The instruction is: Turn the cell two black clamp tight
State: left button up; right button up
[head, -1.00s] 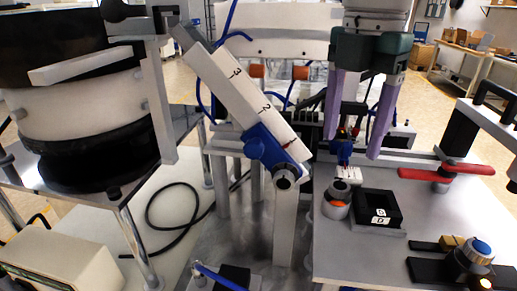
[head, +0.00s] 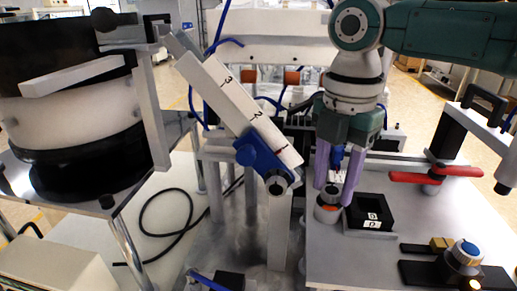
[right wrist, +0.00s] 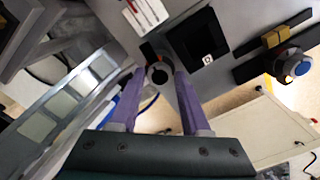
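My right gripper (head: 335,192) has two purple fingers, spread apart and pointing down at the grey plate. Between its fingertips is a short grey round fitting with an orange-red band (head: 328,207); it also shows between the fingers in the right wrist view (right wrist: 158,74), with gaps at its sides. A black upright clamp body (head: 453,132) with a red lever (head: 436,175) stands at the right of the plate. A black knob (head: 277,187) sits below the blue bracket on the numbered chute. I cannot tell which part is cell two's black clamp. My left gripper is out of view.
A black square holder (head: 371,211) with white labels is just right of the fitting. A blue knob unit (head: 468,250) is at front right. The white numbered chute (head: 240,108) slopes down on the left, near the bowl feeder (head: 75,120). The grey plate (head: 440,215) is partly clear.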

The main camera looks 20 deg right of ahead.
grip_shut()
dwell(0.3)
